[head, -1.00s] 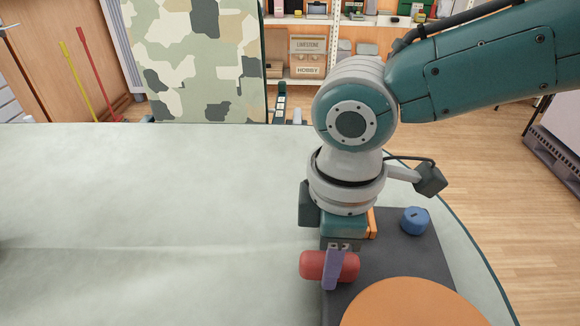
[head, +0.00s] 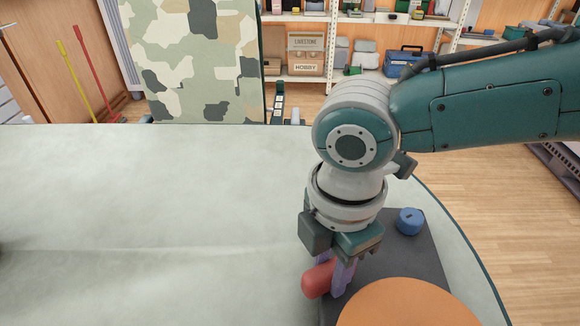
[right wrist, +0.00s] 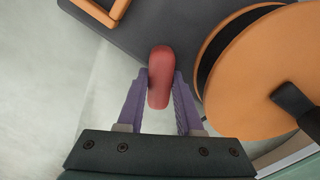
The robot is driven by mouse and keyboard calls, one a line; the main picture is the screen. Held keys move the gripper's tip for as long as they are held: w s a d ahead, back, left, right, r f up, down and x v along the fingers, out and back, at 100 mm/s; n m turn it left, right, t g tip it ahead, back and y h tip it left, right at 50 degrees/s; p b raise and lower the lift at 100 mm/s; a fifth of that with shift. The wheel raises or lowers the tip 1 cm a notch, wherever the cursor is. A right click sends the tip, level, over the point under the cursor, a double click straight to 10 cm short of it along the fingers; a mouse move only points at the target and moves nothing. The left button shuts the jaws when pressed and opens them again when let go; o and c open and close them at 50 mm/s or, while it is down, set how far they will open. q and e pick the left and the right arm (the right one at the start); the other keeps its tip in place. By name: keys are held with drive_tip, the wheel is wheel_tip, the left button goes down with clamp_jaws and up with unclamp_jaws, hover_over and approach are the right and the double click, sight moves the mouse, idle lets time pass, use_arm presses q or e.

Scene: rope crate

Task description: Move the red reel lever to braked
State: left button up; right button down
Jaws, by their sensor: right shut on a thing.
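The red lever grip (head: 318,280) is at the left edge of the dark base plate in the head view, partly covered by my fingers. My right gripper (head: 340,274) comes down on it from above, and its purple fingers are shut on it. In the right wrist view the red grip (right wrist: 160,76) sits between the two fingertips of my right gripper (right wrist: 161,82). The orange reel (head: 410,305) lies just right of the gripper; it also shows in the wrist view (right wrist: 262,75). My left gripper is not in view.
The dark base plate (head: 427,262) carries a blue knob (head: 409,221) behind the reel. In the wrist view an orange frame (right wrist: 100,12) stands on the plate and a black handle (right wrist: 292,100) sits on the reel.

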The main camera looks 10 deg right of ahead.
drive_tip(key=n, duration=0.2)
drive_tip(key=s+n, duration=0.1)
drive_tip(key=n, duration=0.1)
drive_tip(key=shift+d+n+p, duration=0.15)
drive_tip(key=shift+n+p, duration=0.15)
drive_tip(key=n, duration=0.4)
drive_tip(key=shift+s+d+n, duration=0.2)
drive_tip(key=shift+d+n, duration=0.1)
drive_tip(key=shift+n, duration=0.1)
drive_tip(key=c, duration=0.7)
unclamp_jaws()
drive_tip(key=shift+c, duration=0.2)
drive_tip(key=shift+o, duration=0.9)
drive_tip(key=shift+p, duration=0.3)
